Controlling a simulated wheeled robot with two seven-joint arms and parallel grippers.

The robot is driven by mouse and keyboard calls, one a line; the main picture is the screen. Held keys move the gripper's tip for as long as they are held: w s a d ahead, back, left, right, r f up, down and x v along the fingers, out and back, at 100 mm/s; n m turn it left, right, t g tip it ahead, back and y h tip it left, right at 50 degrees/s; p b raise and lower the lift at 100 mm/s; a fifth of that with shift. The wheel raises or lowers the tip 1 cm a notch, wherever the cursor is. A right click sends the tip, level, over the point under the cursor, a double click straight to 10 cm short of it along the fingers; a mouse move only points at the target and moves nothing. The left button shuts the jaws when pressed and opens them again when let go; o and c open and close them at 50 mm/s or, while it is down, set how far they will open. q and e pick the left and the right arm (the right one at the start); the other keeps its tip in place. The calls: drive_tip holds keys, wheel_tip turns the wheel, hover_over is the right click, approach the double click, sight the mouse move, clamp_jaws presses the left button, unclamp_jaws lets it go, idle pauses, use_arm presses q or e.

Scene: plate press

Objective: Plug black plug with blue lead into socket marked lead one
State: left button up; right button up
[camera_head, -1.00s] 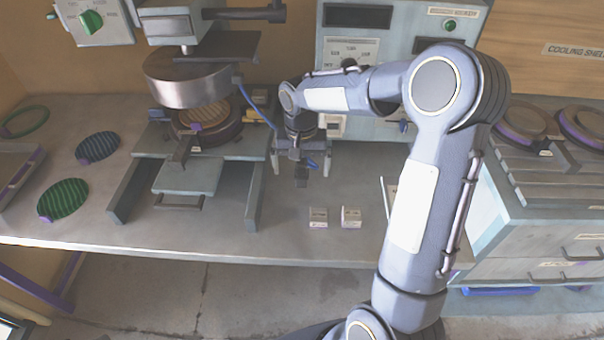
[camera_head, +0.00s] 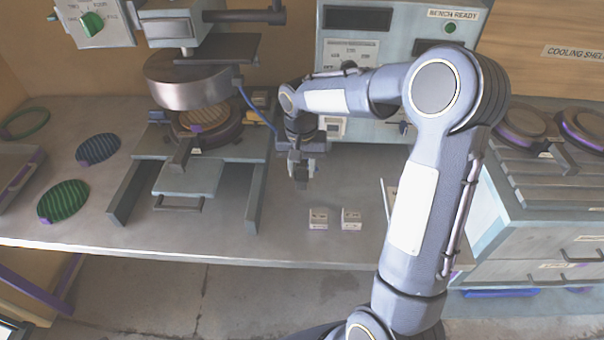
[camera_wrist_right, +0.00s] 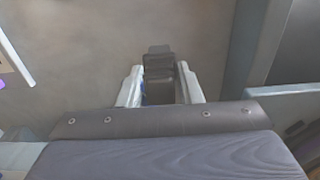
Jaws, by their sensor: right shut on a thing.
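My right gripper (camera_head: 302,170) is shut on the black plug (camera_head: 302,183), which hangs below its fingers above the bench. In the right wrist view the black plug (camera_wrist_right: 160,70) sits between the two pale fingers of the right gripper (camera_wrist_right: 160,88). A bit of blue shows beside it there. The blue lead (camera_head: 247,103) comes down from the press toward my right wrist, and its far end is hidden behind my arm. No socket marked lead one can be read; my arm covers part of the grey bench unit (camera_head: 358,42). My left gripper is not in view.
The press (camera_head: 190,80) stands left of the gripper, with its guide rail (camera_head: 253,200) close by. Two small pale blocks (camera_head: 318,218) (camera_head: 351,218) lie on the bench (camera_head: 285,245) to the front. Cooling shelves (camera_head: 540,180) stand at the right.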

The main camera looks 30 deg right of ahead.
drive_tip(key=shift+r, duration=0.1)
drive_tip(key=shift+r+p, duration=2.65)
drive_tip(key=shift+r, duration=0.55)
drive_tip(key=shift+f, duration=0.1)
